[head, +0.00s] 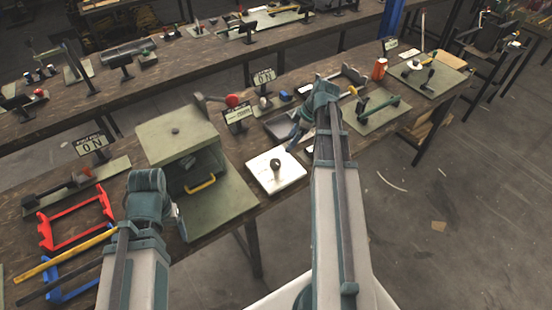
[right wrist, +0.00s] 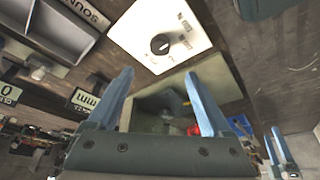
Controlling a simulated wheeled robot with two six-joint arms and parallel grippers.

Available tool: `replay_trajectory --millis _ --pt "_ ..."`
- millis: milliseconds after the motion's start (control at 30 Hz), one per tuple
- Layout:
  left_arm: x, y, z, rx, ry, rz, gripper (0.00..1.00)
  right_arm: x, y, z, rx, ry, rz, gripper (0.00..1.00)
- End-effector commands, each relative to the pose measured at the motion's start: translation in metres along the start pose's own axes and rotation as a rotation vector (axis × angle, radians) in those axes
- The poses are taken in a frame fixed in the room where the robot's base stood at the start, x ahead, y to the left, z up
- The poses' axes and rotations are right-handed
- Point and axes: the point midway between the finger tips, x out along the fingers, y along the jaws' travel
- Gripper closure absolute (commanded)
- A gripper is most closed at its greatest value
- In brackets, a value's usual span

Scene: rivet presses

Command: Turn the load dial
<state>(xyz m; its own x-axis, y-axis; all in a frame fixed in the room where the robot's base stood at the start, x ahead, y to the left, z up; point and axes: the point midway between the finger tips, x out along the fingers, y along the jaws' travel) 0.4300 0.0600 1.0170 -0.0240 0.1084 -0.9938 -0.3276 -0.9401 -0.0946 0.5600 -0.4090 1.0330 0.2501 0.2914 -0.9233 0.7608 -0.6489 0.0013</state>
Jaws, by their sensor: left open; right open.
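The load dial is a black round knob (head: 276,163) on a white square plate (head: 262,180), lying on the bench right of the green press. In the right wrist view the knob (right wrist: 160,43) sits on the white plate (right wrist: 190,22), with small markings beside it, too small to read surely. My right gripper (right wrist: 162,76) is open and empty, its two blue fingers apart, pointing toward the plate without touching the knob. In the head view its fingers are mostly hidden by my wrist. My left gripper (right wrist: 277,134) is open and empty near the press.
The green box-shaped press (head: 175,140) with a yellow handle (head: 201,185) stands left of the plate. A grey tray (head: 284,124) lies behind the plate. A red frame (head: 75,235) lies at the left. A red can (head: 379,69) stands farther right.

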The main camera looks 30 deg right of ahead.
Motion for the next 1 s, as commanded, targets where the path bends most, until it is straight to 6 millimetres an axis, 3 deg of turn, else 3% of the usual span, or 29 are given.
replay_trajectory --millis 267,1000 --pt "0.023 0.002 -0.002 -0.001 0.000 0.000 0.18 0.024 0.000 0.002 0.000 -0.001 -0.001 0.16" --pt "0.119 0.011 -0.007 -0.002 0.000 0.000 0.18 0.129 0.000 0.002 0.001 -0.002 0.000 0.16"
